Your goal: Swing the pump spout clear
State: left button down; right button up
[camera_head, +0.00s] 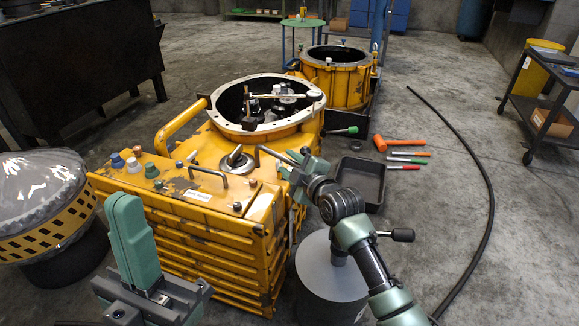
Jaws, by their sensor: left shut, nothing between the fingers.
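A thin grey bent tube (272,152), seemingly the pump spout, shows just left of my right gripper, with its end over the top of the yellow housing (215,215). A grey drum (322,272) stands at the housing's right side; my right arm hides much of its top and any pump body. My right gripper (303,170) is at the tube beside the housing's right edge; its fingertips are too small and overlapped to show whether it grips the tube. My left gripper (130,240) is shut and empty, in front of the housing's left side.
A black-knobbed lever (402,235) sticks out right of my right arm. A dark tray (358,181), an orange mallet (398,143) and several hand tools lie on the floor. A black hose (489,190) curves across open floor. A wrapped part (40,195) stands left.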

jog(key=shift+w, duration=0.1)
grip_shut()
jog(key=shift+f, duration=0.15)
dwell(1.4)
